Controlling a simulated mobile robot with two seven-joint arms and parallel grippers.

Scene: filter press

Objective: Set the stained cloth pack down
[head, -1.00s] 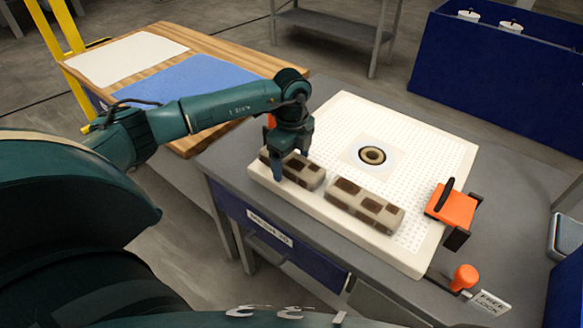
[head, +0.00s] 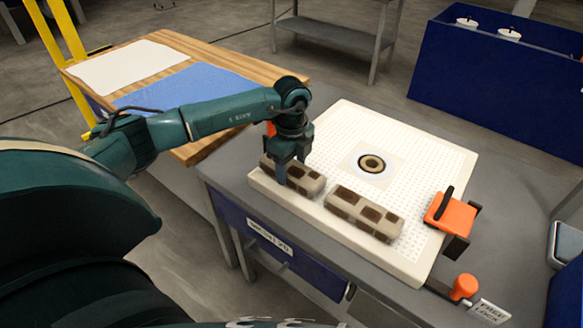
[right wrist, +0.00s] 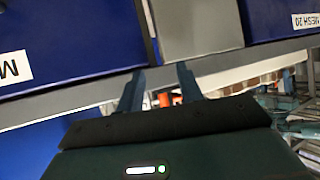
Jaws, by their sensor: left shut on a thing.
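Two stained cloth packs, beige with dark brown patches, lie end to end along the near edge of a white perforated plate (head: 335,150). My left gripper (head: 291,163) points down and is shut on the left stained cloth pack (head: 312,184), near its left part. The gripper hides some of that pack, and whether it touches the plate cannot be told. The right stained cloth pack (head: 364,213) lies free, with a small gap between the two. My right gripper (right wrist: 160,84) shows in the right wrist view with its fingers apart and nothing between them.
A ringed round port (head: 371,164) sits mid-plate. An orange clamp with a black handle (head: 450,209) is at the plate's right edge, and an orange knob (head: 464,287) is nearer. A wooden table with white and blue cloths (head: 190,85) stands behind left. A blue bin (head: 480,85) stands back right.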

